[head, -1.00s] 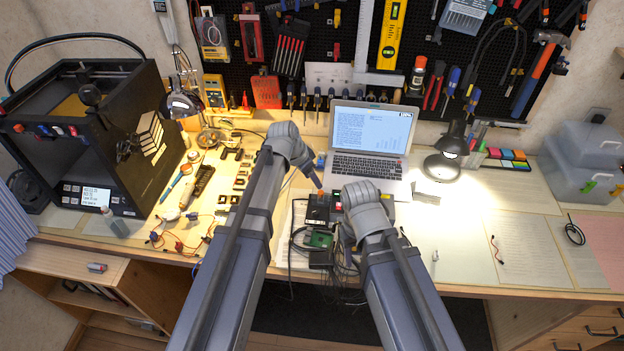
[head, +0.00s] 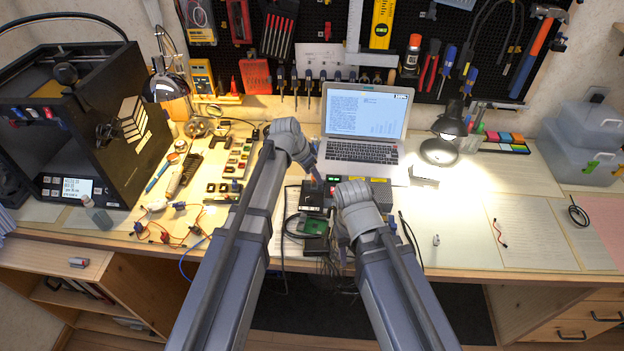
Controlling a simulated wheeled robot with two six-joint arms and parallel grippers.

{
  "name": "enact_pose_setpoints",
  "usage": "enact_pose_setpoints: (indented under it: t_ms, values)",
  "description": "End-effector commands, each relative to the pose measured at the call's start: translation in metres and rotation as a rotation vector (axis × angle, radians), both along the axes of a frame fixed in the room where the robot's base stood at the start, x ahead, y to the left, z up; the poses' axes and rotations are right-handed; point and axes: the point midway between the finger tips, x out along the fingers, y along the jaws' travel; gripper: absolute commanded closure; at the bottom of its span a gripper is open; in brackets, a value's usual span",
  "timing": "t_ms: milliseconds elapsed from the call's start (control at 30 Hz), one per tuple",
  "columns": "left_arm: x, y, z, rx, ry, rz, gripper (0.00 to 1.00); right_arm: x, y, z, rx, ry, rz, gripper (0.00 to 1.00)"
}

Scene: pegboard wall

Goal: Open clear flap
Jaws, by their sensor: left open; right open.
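I cannot make out a clear flap in the head view. Small electronics stand in front of the laptop: a black box (head: 311,195), a grey-black unit with lit spots (head: 378,190) and a green circuit board (head: 311,225). My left gripper (head: 316,179) points down and right, its tip over the back of the black box; I cannot tell whether it touches. My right gripper (head: 342,190) is just right of the box, its fingers mostly hidden by its own wrist. Both grippers are open, and no held object shows.
An open laptop (head: 365,125) stands behind the electronics. A desk lamp (head: 446,135) is to the right, a 3D printer (head: 75,115) far left. Loose cables and small parts lie left and below. Papers (head: 530,235) on the right leave flat room.

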Motion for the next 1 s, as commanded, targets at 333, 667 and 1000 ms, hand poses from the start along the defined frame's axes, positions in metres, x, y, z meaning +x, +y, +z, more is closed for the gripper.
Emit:
enact_pose_setpoints:
  t_ms: [333,667,1000]
  values:
    - [0.0004,-0.0004,-0.0007,0.0,0.0,0.0,0.53,0.0,0.0,-0.0007,0.0,0.0,0.0,0.5]
    - [0.0002,-0.0004,-0.0008,0.0,0.0,0.0,0.9,-0.0001,0.0,-0.0008,0.0,0.0,0.0,0.5]
    - [0.0002,-0.0004,-0.0008,0.0,0.0,0.0,1.0,-0.0001,0.0,-0.0008,0.0,0.0,0.0,0.5]
